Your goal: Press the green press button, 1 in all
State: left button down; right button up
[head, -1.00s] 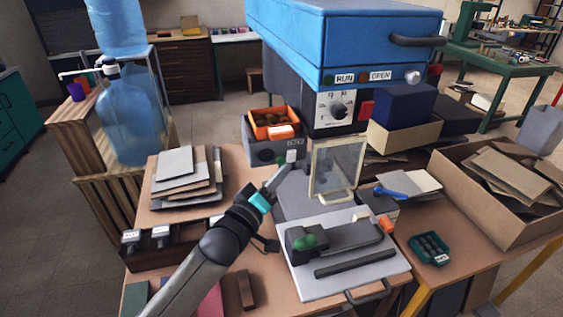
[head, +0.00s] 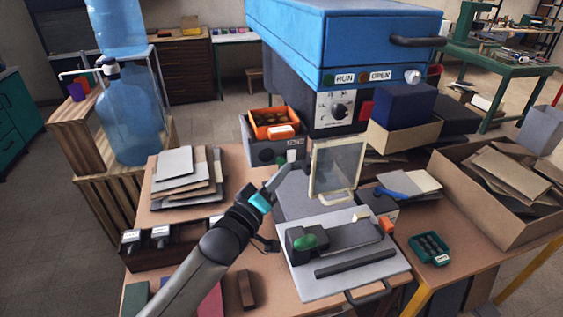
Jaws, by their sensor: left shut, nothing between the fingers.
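A small green button (head: 281,160) shows on the lower right of a grey box (head: 262,155), beside a small white piece (head: 291,155). The label on the box is too small to read surely. A larger green knob (head: 305,242) sits on a dark fixture on the pale plate (head: 330,284) in front. My left gripper (head: 304,165) is shut and empty. In the picture its tip lies just right of the small green button, by the left edge of the clear framed guard (head: 336,168). I cannot tell whether it touches anything. My right gripper is out of view.
The blue machine head (head: 345,40) overhangs the bench behind the guard. An orange bin (head: 273,123) tops the grey box. A stack of grey sheets (head: 184,177) lies left, and a cardboard box (head: 500,190) of offcuts stands right.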

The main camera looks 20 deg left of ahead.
pick_arm(q)
jog(key=shift+w, duration=0.1)
dwell(0.4)
jog(key=shift+w+a, duration=0.25)
jog(key=shift+w, duration=0.05)
jog(key=shift+w+a, duration=0.35)
jog(key=shift+w, duration=0.1)
dwell(0.9)
jog(key=shift+s, duration=0.1)
jog(key=shift+s+d+p, duration=0.45)
jog(key=shift+s+p, duration=0.05)
jog(key=shift+p, duration=0.05)
jog(key=shift+s+d, duration=0.1)
jog(key=shift+s, duration=0.15)
jog(key=s+d+p, duration=0.1)
jog(key=s, duration=0.1)
jog(key=s+d+p, duration=0.1)
jog(key=s+p, duration=0.1)
jog(key=shift+d, duration=0.4)
